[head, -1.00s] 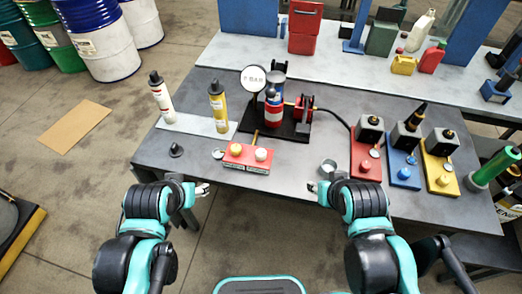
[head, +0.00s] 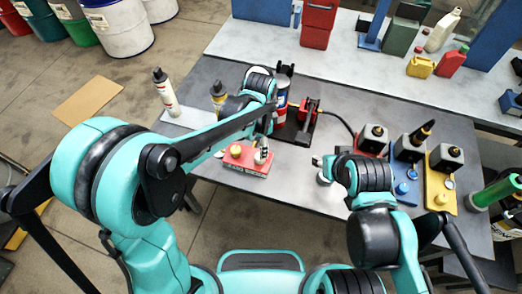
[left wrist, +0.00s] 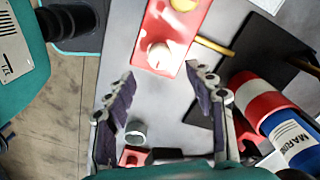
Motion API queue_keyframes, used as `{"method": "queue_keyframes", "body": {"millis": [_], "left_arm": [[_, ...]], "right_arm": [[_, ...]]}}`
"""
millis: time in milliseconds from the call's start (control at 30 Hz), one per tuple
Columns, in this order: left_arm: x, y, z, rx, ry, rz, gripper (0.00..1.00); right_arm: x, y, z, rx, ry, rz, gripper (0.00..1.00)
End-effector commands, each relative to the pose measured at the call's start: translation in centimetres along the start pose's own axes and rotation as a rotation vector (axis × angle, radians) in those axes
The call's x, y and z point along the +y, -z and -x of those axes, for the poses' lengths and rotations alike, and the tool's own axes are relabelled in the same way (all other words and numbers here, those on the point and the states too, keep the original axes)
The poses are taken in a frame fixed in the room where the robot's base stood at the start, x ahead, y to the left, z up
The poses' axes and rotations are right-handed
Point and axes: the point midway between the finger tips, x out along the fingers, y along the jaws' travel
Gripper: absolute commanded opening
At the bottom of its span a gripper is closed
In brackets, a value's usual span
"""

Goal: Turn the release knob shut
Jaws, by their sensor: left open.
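A red box (head: 243,166) with a yellow knob (head: 236,150) and a pale cream knob lies at the table's front; I cannot read which is the release knob. In the left wrist view the red box (left wrist: 188,35) shows at the top, with the cream knob (left wrist: 159,55) on it. My left gripper (left wrist: 160,72) is open, its fingertips on either side of and just short of the cream knob. In the head view my left gripper (head: 262,152) is over the box's right end and hides that knob. My right gripper (head: 321,166) is right of the box; its fingers are too small to judge.
A red and blue can (left wrist: 280,120) on a black plate stands close right of my left gripper in the wrist view. A white bottle (head: 164,92) and a yellow bottle (head: 219,94) stand behind. Red, blue and yellow (head: 440,190) stations stand at right.

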Motion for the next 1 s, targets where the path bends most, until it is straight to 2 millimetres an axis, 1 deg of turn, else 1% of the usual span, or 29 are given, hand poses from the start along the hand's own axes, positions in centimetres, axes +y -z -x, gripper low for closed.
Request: {"method": "queue_keyframes", "body": {"millis": [200, 300, 400, 567, 800, 867, 900, 1000], "left_arm": [[-0.1, 0.0, -3.7, 0.001, 0.001, 0.002, 0.55], [-0.1, 0.0, -5.3, 0.001, 0.001, 0.003, 0.55], [0.0, 0.0, -6.4, 0.001, 0.001, 0.004, 0.55], [-0.1, -0.1, -7.2, 0.001, 0.002, 0.004, 0.55], [0.0, -0.1, -7.2, 0.001, 0.002, 0.005, 0.55], [0.0, -0.1, -7.2, 0.001, 0.002, 0.005, 0.39], [0.0, -0.1, -7.2, 0.001, 0.002, 0.005, 0.28], [0.0, -0.1, -7.2, 0.001, 0.002, 0.005, 0.05]], "right_arm": [[0.0, -0.8, -1.1, 0.0, 0.0, 0.0, 0.4], [0.0, -1.0, -1.4, 0.0, 0.0, 0.0, 0.4], [0.0, -1.2, -1.7, 0.0, 0.0, 0.0, 0.4], [0.0, -1.3, -1.8, 0.0, 0.0, 0.0, 0.4], [0.0, -1.3, -1.8, 0.0, 0.0, 0.0, 0.4], [0.0, -1.3, -1.8, 0.0, 0.0, 0.0, 0.4], [0.0, -1.3, -1.8, 0.0, 0.0, 0.0, 0.4], [0.0, -1.3, -1.8, 0.0, 0.0, 0.0, 0.4]]}}
